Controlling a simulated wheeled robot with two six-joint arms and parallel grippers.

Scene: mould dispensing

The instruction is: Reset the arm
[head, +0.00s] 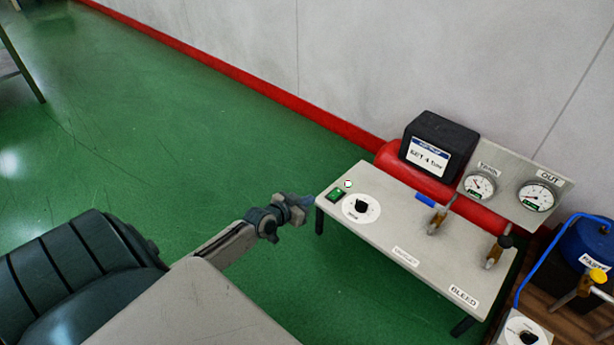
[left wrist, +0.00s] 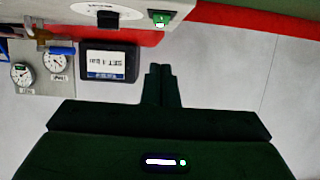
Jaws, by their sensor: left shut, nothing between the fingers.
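My left arm comes in from the lower left of the head view, and its gripper (head: 308,200) hangs just left of the panel's near left corner. The fingers are shut with nothing between them. In the left wrist view the closed gripper (left wrist: 158,72) points towards the grey wall and red skirting, clear of the panel. The fingers touch nothing that I can make out. My right gripper is not in view.
The panel (head: 420,265) carries a green switch (head: 336,195), a dial (head: 361,207) and brass valves. Behind it are a black box (head: 438,142), a red tank (head: 392,160) and two gauges. A blue container (head: 585,245) stands right. Green floor (head: 200,130) lies free left.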

